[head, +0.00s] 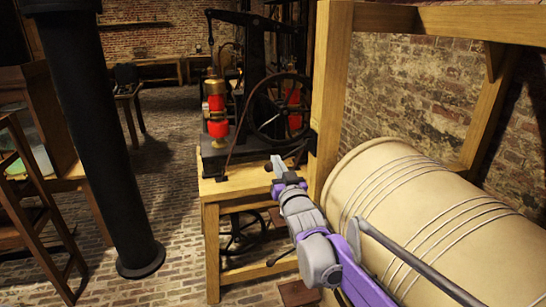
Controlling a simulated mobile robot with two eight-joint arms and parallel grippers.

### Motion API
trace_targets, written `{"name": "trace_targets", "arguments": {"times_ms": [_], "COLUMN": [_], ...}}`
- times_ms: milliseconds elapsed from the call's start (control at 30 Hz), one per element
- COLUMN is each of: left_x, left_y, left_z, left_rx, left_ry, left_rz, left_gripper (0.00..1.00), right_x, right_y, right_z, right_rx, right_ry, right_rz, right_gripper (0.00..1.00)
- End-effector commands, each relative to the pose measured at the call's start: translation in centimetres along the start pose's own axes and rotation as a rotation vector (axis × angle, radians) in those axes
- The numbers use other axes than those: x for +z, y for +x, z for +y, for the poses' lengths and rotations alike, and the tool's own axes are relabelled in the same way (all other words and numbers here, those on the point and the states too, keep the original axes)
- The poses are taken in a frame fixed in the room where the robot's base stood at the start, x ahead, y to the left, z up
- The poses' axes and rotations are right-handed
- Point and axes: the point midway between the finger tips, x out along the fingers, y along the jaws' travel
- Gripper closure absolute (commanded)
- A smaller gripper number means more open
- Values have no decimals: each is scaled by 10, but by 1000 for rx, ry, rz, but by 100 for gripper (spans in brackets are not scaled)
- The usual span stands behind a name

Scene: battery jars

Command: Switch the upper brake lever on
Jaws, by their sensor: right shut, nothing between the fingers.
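My right gripper (277,168) is in the middle of the head view, at the end of my grey and purple arm. It is shut with nothing held. It is in front of the wooden bench, just left of the thick wooden post (329,90). A small dark fitting (312,140) sits on the post's left side, a little above and right of the gripper. I cannot tell whether this fitting is part of the upper brake lever. I cannot clearly make out the lever or its position. My left gripper is out of view.
A steam engine with a red and brass cylinder (216,110) and dark flywheel (281,107) stands on the wooden bench (212,230). A large cream drum (440,215) is at right. A black column (110,140) stands at left. Brick floor between is clear.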

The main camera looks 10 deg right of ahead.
Motion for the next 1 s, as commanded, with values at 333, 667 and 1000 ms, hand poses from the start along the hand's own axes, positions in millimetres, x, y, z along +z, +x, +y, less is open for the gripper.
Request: {"name": "trace_targets", "arguments": {"times_ms": [333, 667, 1000], "left_x": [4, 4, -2], "left_y": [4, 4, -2], "left_z": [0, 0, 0], "left_rx": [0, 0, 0], "left_ry": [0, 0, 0], "left_rz": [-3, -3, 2], "left_gripper": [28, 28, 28], "right_x": [0, -1, 66], "right_y": [-41, -42, -140], "right_z": [1, 1, 8], "right_rx": [0, 0, 78], "right_ry": [-2, -1, -25], "right_rz": [1, 1, -392], "right_gripper": [100, 100, 100]}}
